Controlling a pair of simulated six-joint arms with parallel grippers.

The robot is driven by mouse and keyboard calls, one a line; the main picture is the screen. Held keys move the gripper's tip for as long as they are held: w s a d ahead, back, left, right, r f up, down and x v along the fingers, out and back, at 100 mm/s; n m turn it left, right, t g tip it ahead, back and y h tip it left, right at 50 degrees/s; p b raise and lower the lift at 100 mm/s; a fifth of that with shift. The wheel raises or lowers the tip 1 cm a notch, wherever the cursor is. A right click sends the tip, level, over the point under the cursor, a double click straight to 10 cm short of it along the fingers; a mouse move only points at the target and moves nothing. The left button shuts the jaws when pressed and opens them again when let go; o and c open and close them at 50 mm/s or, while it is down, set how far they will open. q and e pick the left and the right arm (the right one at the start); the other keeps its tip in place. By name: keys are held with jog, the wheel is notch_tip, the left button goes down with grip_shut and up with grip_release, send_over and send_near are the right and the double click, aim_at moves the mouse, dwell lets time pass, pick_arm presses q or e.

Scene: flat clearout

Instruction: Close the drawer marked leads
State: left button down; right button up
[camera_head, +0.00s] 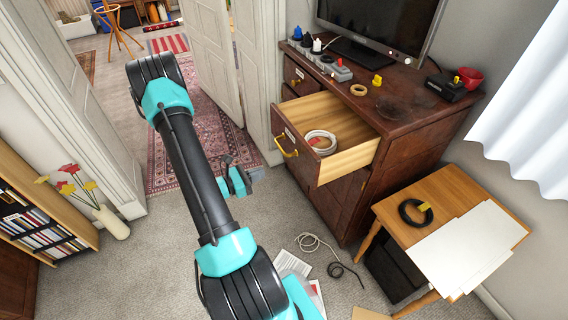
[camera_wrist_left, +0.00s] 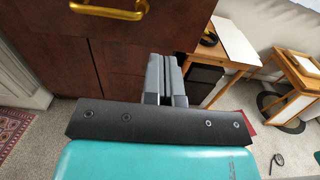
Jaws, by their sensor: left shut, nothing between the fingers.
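A drawer (camera_head: 350,160) stands pulled out from the dark brown cabinet in the head view. It has a brass handle (camera_head: 286,146) and a small pale label (camera_head: 290,135) too small to read. A round white item (camera_head: 321,140) lies inside it. My left gripper (camera_head: 240,180) is in front of and to the left of the drawer, apart from it. Its fingers (camera_wrist_left: 167,78) are together and empty in the left wrist view, where a brass handle (camera_wrist_left: 112,9) shows at the top on a dark front. My right gripper is not in view.
The cabinet top (camera_head: 415,105) holds a monitor, a power strip (camera_head: 325,62), tape and a red cup (camera_head: 469,77). A side table (camera_head: 450,190) with papers and a black ring stands at right. Cables (camera_head: 325,250) and papers lie on the carpet. An open door (camera_head: 215,60) stands behind.

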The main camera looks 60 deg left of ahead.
aim_at(301, 157)
pick_arm(q)
jog(key=w, duration=0.4)
jog(key=w+d, duration=0.1)
jog(key=w, duration=0.8)
jog(key=shift+w+d, duration=0.2)
jog(key=shift+w, duration=0.25)
